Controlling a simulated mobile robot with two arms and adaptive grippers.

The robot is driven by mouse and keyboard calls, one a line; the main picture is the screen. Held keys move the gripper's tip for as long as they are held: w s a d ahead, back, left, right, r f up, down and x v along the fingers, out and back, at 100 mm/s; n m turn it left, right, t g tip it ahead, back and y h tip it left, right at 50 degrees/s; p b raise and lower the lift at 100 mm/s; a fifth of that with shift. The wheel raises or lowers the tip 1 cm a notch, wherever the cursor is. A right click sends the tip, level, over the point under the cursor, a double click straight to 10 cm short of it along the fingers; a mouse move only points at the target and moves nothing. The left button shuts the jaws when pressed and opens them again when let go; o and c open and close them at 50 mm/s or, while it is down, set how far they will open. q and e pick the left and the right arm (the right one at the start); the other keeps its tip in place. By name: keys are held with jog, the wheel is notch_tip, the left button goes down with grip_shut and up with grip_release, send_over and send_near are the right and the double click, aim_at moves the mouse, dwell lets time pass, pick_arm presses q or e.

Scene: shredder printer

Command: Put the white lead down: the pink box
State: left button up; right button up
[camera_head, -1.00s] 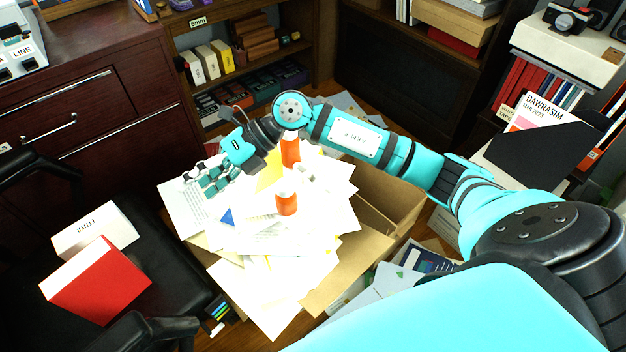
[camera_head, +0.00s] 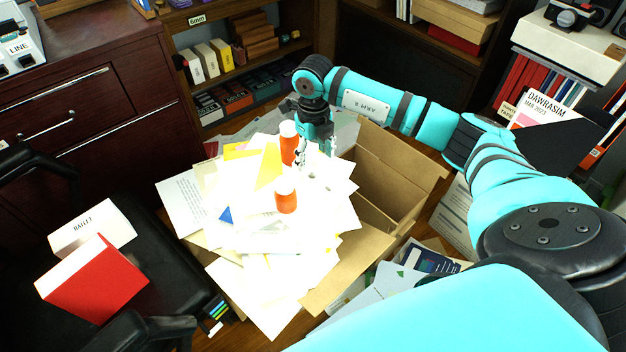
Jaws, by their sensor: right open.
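My right gripper (camera_head: 317,157) points down over the paper pile (camera_head: 240,258), just right of the upper orange bottle (camera_head: 289,150). Its fingers are spread apart, and I see nothing between them. I cannot tell whether its tips touch the papers. I cannot make out a white lead; against the white papers it would be hard to see. No pink box shows. My left gripper is not in view.
An open cardboard box (camera_head: 402,175) lies under and right of the papers. A second orange bottle (camera_head: 285,197) stands on the pile. A black chair (camera_head: 165,270) at left holds a red box (camera_head: 92,283). Shelves and a dark cabinet (camera_head: 105,130) close off the back and left.

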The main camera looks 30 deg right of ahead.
aim_at(314, 175)
notch_tip(314, 175, down, 4)
jog(key=shift+r, duration=0.25)
notch_tip(314, 175, down, 4)
jog(key=shift+s+f+b, duration=0.15)
jog(key=shift+f+b, duration=0.1)
jog(key=shift+b, duration=0.35)
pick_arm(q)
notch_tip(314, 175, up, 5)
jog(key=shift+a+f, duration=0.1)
pick_arm(e)
grip_shut()
